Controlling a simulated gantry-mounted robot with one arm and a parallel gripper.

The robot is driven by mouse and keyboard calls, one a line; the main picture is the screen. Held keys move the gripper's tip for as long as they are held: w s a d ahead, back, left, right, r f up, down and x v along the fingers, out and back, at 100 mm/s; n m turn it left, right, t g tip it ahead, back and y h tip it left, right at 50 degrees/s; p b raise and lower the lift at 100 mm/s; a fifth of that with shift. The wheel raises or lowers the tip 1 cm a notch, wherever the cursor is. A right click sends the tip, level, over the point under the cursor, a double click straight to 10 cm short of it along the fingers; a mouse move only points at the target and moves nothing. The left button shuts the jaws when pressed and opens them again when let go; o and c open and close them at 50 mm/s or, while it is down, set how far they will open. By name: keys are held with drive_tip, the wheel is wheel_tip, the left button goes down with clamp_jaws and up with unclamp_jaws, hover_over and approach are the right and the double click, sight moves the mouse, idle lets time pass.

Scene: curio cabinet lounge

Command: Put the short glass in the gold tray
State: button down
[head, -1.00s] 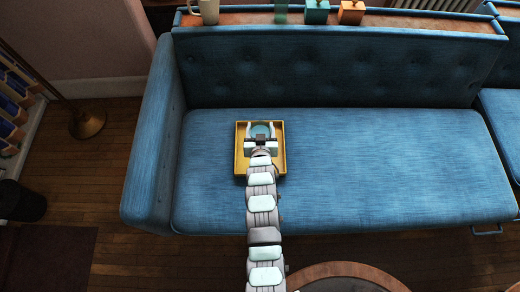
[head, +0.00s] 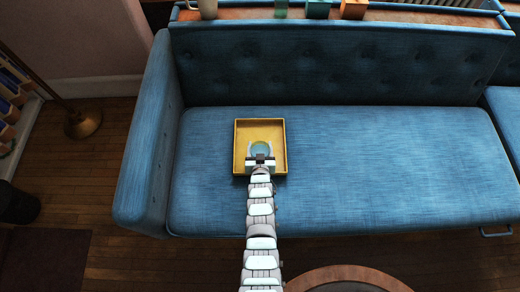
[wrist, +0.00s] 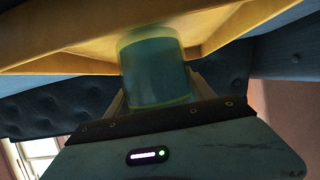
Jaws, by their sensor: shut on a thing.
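The short glass (head: 261,147) is a small, see-through, pale blue-green tumbler. In the head view it is over the inside of the gold tray (head: 239,135), near the tray's lower middle. The tray is square and shallow and lies on the blue sofa seat. My gripper (head: 261,157) is shut on the glass. In the wrist view the glass (wrist: 155,72) is between the fingers (wrist: 158,92), with the tray (wrist: 60,48) behind its far end. I cannot tell whether the glass touches the tray floor.
The blue sofa seat (head: 380,160) is clear right of the tray. A beige mug (head: 208,8), a green glass (head: 281,8), a teal box (head: 318,9) and an orange box (head: 354,9) stand on the ledge behind the backrest. A round wooden table (head: 345,277) is at the bottom.

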drive_tip(key=shift+f, duration=0.6)
drive_tip(key=shift+f, duration=0.1)
drive_tip(key=shift+f, duration=0.15)
drive_tip(key=shift+c, duration=1.8)
unclamp_jaws()
